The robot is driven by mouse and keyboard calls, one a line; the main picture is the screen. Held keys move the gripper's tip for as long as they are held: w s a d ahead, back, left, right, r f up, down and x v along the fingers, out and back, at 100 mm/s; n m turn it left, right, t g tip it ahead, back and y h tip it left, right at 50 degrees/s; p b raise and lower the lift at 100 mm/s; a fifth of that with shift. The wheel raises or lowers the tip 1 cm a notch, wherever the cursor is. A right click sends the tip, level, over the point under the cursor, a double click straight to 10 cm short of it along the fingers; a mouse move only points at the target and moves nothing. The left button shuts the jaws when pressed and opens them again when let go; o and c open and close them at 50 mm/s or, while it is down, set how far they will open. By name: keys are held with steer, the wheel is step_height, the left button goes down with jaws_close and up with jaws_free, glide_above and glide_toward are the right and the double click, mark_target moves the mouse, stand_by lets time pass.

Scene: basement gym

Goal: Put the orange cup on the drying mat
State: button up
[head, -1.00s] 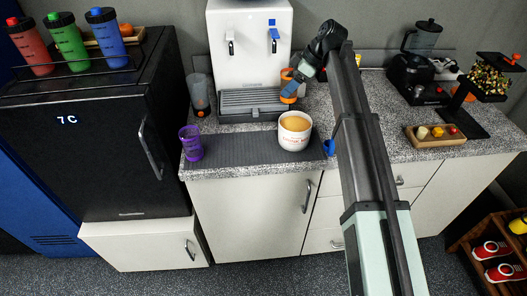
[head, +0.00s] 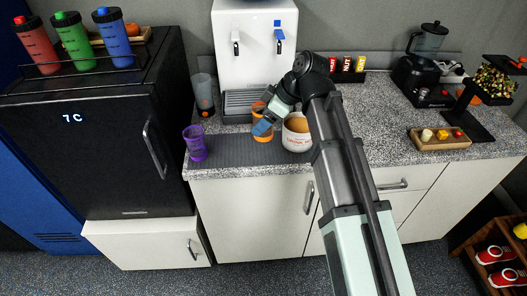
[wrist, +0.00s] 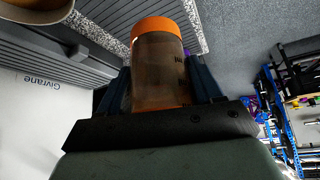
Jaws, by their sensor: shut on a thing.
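The orange cup (head: 262,136) is in my gripper (head: 264,124), left of a large white mug in the head view. It appears upright, over the grey ribbed drying mat (head: 232,151). I cannot tell whether its base touches the mat. In the wrist view the cup (wrist: 158,68) has an orange band and a dull, darker body. It sits between the two dark blue fingers of my gripper (wrist: 160,85), which are shut on it. My arm reaches in from the right and hides part of the counter.
The white mug (head: 297,137) of brown drink stands close right of the cup. A purple cup (head: 195,143) stands at the mat's left end. The mat is free between the purple and orange cups.

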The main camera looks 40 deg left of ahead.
steer(key=shift+f, duration=4.65)
steer(key=shift+f, duration=0.15)
steer(key=o, duration=1.2)
steer(key=v, duration=1.2)
